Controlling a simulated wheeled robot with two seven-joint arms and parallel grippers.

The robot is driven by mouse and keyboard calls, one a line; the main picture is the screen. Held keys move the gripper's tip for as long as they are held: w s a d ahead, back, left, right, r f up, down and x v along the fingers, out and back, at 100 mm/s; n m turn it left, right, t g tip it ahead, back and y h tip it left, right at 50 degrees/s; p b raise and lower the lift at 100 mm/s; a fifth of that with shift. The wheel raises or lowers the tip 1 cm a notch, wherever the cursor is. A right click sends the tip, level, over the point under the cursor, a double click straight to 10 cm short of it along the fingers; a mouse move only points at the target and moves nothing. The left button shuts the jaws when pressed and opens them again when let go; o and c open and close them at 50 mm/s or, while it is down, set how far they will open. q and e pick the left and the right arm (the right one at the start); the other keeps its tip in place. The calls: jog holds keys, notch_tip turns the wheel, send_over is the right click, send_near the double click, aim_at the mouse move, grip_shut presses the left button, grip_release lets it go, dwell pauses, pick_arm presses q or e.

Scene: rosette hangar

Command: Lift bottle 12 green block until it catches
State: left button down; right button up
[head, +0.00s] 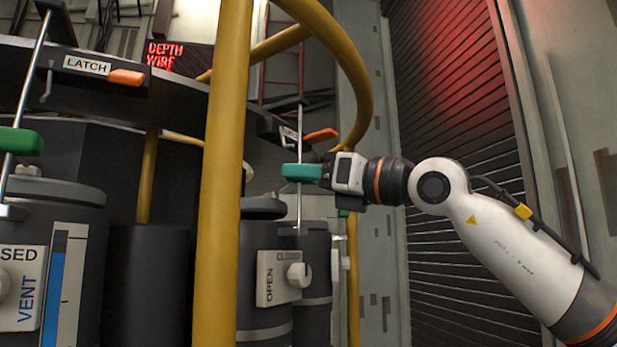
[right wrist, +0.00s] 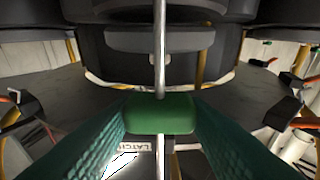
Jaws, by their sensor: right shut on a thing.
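My right gripper (head: 296,172) reaches in from the right in the head view. Its teal fingers are shut on a green block (right wrist: 160,113), one on each side. The block sits on a thin upright metal rod (head: 299,125), which also shows in the right wrist view (right wrist: 160,45). In the head view the fingers hide the block. Above it, an orange latch handle (head: 321,135) sticks out beside a small label. Below the rod are dark bottles (head: 317,258); no bottle number is readable. My left gripper is out of view.
A thick yellow post (head: 228,190) and curved rail stand left of my gripper. At left are another green block (head: 20,141) on a rod, a second orange latch handle (head: 127,77) and a VENT plate. A valve knob (head: 300,275) sits below my gripper. A dark shutter (head: 455,130) stands behind.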

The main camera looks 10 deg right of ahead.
notch_tip(320, 180, up, 7)
jog(key=p, duration=0.5)
dwell(0.7)
jog(key=o, duration=1.1)
jog(key=shift+d, duration=0.1)
jog(key=shift+o, duration=0.2)
jog(key=b+v, duration=0.5)
jog(key=v, duration=0.4)
jog(key=shift+f, duration=0.1)
